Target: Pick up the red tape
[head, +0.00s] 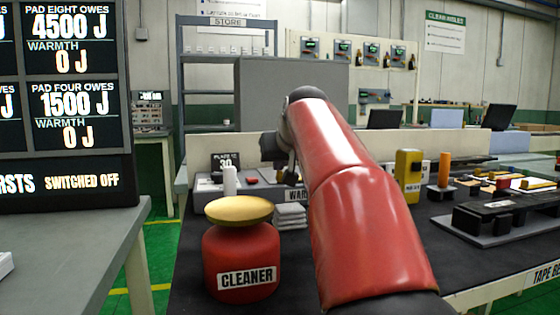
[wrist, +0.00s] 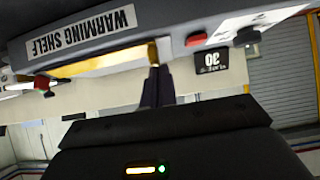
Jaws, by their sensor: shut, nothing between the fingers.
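A small red piece (head: 502,184) sits on the right of the dark bench in the head view, among small parts. It may be the red tape, but it is too small to be sure. My gripper (wrist: 155,70) shows in the wrist view with its dark fingers together and nothing between them.
A red cleaner jar (head: 240,255) with a yellow lid stands at the front left, by stacked grey pads (head: 291,215). A yellow block (head: 408,175) and an orange cylinder (head: 444,170) stand right of my arm. A black fixture (head: 505,215) occupies the right bench.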

